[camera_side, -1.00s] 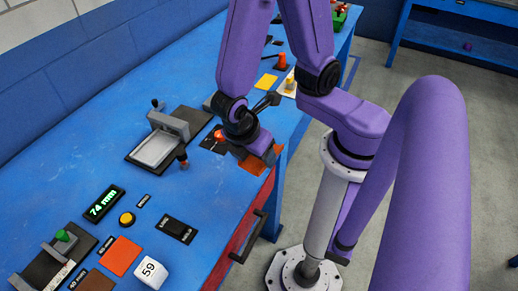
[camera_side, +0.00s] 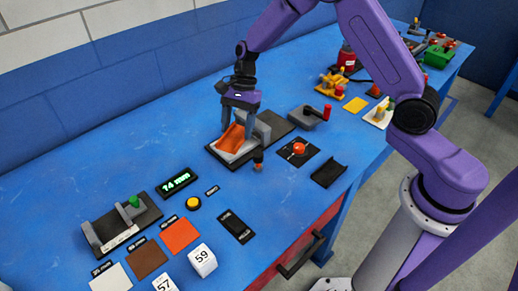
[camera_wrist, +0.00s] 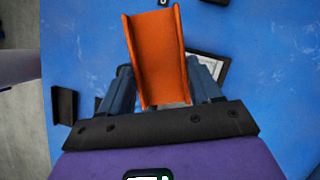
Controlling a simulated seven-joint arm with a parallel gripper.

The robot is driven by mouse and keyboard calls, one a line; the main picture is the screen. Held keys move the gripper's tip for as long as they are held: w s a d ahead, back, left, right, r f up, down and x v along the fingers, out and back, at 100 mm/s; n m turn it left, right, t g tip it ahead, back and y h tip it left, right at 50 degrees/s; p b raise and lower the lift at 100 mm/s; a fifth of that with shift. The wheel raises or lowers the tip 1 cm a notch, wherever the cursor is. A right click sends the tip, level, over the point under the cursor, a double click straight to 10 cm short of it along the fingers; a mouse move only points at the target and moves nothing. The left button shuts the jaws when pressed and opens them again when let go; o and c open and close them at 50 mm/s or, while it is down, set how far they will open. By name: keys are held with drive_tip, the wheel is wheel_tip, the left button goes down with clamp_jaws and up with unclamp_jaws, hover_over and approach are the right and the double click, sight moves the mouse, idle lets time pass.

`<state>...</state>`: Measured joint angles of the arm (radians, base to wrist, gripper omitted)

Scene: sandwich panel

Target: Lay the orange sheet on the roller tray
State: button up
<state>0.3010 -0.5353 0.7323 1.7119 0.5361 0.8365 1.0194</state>
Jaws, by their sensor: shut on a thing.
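The orange sheet (camera_side: 232,140) has upturned sides, like a channel. My gripper (camera_side: 238,124) is shut on it, one finger at each side, and points down over the roller tray. In the wrist view the sheet (camera_wrist: 158,58) sticks out between the fingers of my gripper (camera_wrist: 162,82). The roller tray (camera_side: 248,150) is a pale plate with a grey frame on a black base. The sheet is tilted over it, and I cannot tell whether they touch. In the wrist view the sheet and a finger hide most of the tray (camera_wrist: 212,66).
A black holder (camera_side: 329,172) and a red button (camera_side: 299,148) stand to the right. A small post with an orange foot (camera_side: 258,160) is close in front of the tray. A 74 mm display (camera_side: 175,182), a flat orange square (camera_side: 181,236) and numbered cubes (camera_side: 202,260) lie nearer.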

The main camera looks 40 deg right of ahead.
sight(239, 131)
drive_tip(key=shift+w+d+f+m+t, duration=0.3)
drive_tip(key=shift+w+d+f+m, duration=0.3)
drive_tip(key=shift+w+f+m, duration=0.25)
drive_tip(key=shift+w+d+f+m+t, duration=0.3)
drive_tip(key=shift+w+d+f+m, duration=0.4)
drive_tip(key=shift+w, duration=0.3)
drive_tip(key=shift+w+d+f+m+t, duration=0.3)
drive_tip(key=shift+w+d+f+m, duration=0.25)
drive_tip(key=shift+w+f+m, duration=0.3)
drive_tip(key=shift+f, duration=1.6)
drive_tip(key=shift+d+f, duration=0.1)
drive_tip(key=shift+d, duration=0.4)
idle(0.4)
drive_tip(key=shift+d+f, duration=0.15)
drive_tip(key=shift+f, duration=0.25)
idle(0.4)
